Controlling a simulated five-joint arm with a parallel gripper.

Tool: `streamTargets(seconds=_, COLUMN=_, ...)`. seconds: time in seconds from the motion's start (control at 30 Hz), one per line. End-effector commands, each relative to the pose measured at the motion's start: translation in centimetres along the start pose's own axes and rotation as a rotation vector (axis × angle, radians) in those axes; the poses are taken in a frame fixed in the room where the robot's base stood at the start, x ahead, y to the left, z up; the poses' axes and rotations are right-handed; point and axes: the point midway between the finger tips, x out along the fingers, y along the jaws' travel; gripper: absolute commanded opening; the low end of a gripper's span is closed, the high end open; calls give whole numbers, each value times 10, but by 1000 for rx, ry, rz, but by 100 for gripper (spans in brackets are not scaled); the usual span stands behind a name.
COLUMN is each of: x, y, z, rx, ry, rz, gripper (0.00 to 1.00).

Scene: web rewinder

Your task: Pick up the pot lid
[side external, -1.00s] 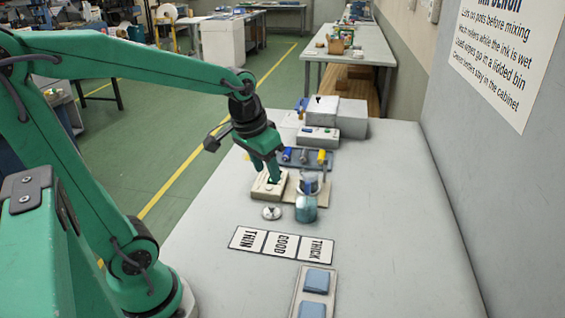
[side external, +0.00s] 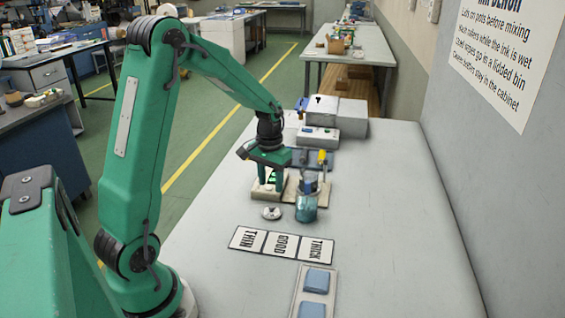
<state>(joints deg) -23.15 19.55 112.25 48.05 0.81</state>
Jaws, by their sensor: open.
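A small round pale metal lid (side external: 271,213) lies flat on the bench, just in front of a tan block and left of a blue glass pot. My gripper (side external: 269,183) is open and points down. In the picture its fingers overlap the tan block (side external: 263,192), above the lid; whether they touch the block I cannot tell. Nothing shows between the fingers.
A card marked THIN, GOOD, THICK (side external: 281,244) lies in front of the lid. A pale tray with blue pads (side external: 300,296) is nearer. A dark tray (side external: 299,157) and grey boxes (side external: 338,115) stand behind. The bench's right side is clear.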

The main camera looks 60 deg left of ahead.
Motion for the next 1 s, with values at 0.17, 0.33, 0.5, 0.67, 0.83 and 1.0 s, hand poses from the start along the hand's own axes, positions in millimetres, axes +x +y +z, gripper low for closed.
streamTargets(seconds=0.17, x=2, y=-1, z=-1, rx=-3, ry=-3, rz=0, gripper=41)
streamTargets(seconds=0.33, x=10, y=-1, z=0, rx=-2, ry=-5, rz=0, gripper=41)
streamTargets(seconds=0.5, x=24, y=-1, z=0, rx=-2, ry=-5, rz=0, gripper=41)
streamTargets(seconds=0.67, x=28, y=-1, z=0, rx=-2, ry=-3, rz=0, gripper=41)
streamTargets(seconds=0.83, x=31, y=-1, z=0, rx=-2, ry=-4, rz=0, gripper=41)
streamTargets(seconds=1.0, x=45, y=0, z=0, rx=-2, ry=-6, rz=0, gripper=41)
